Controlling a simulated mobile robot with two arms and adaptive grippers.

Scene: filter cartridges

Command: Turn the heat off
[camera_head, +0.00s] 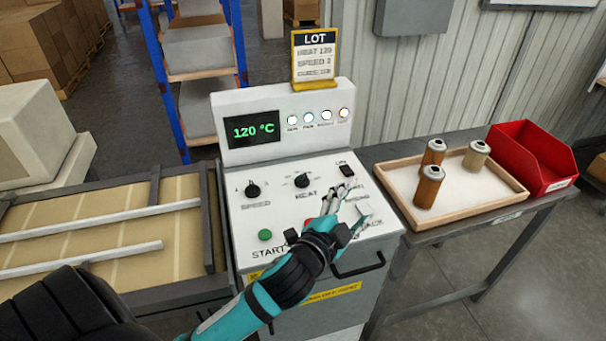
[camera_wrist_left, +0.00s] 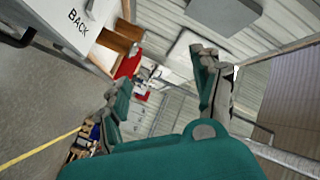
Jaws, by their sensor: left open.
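The HEAT knob (camera_head: 302,181) is a black dial in the middle of the white control panel (camera_head: 235,215). Its pointer is too small to read surely. The green display (camera_head: 252,130) reads 120 °C. The SPEED knob (camera_head: 253,191) is to its left, and a black switch (camera_head: 347,170) is to its right. My left gripper (camera_head: 338,193) is open and empty over the right part of the panel, right of the HEAT knob and below the black switch. In the left wrist view its fingers (camera_wrist_left: 165,100) are spread apart. My right gripper does not show.
A green START button (camera_head: 265,235) and a red button, partly hidden by my gripper, sit along the panel's front. A LOT card (camera_head: 314,58) stands on top. On the right table are a wooden tray (camera_head: 400,200) with 3 cartridges (camera_head: 429,187) and a red bin (camera_head: 535,160).

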